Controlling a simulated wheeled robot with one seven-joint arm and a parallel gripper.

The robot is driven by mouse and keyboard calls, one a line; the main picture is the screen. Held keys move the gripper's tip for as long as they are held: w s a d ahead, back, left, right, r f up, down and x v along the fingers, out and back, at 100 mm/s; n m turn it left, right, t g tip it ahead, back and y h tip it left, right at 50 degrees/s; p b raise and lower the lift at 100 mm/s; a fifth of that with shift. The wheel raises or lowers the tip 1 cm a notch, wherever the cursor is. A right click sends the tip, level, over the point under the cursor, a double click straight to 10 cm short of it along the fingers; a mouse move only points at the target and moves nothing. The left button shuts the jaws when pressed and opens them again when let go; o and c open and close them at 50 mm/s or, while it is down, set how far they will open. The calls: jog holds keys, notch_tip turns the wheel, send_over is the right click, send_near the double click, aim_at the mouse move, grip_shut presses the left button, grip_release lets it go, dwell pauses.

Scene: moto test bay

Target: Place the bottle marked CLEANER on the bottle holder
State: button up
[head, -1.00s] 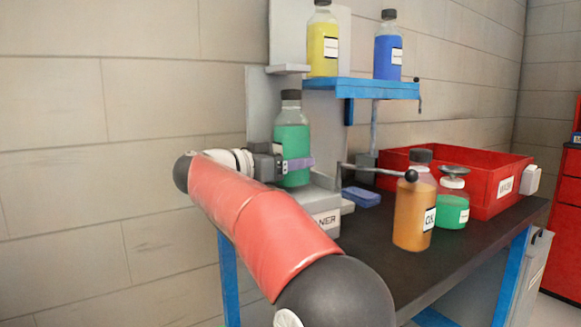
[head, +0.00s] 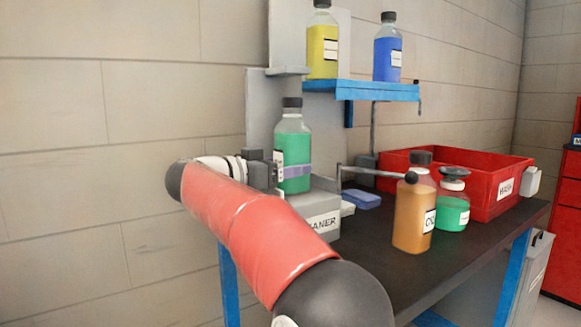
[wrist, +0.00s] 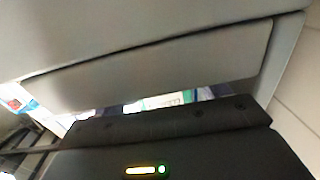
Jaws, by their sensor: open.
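A clear bottle of green liquid with a dark cap (head: 293,135) stands upright on the grey bottle holder (head: 325,206). The holder's front label reads "ANER", its start hidden by my arm. The bottle's own label is mostly hidden, so its word cannot be read. My gripper (head: 294,172) is at the bottle's lower half, coming from the left, with a purple-grey finger band across the bottle. Its jaws are open around the bottle. In the wrist view, grey surfaces fill the top, and the fingertips and bottle cannot be made out.
An amber bottle (head: 413,217) and a smaller green bottle (head: 451,212) stand right on the dark bench (head: 381,263). A red bin (head: 511,170) is behind them. A metal rod (head: 375,172) ends near the amber bottle. The blue shelf (head: 375,92) carries yellow and blue bottles.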

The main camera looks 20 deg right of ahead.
jog(key=v, duration=1)
jog(key=shift+a, duration=0.3)
jog(key=shift+s, duration=0.15)
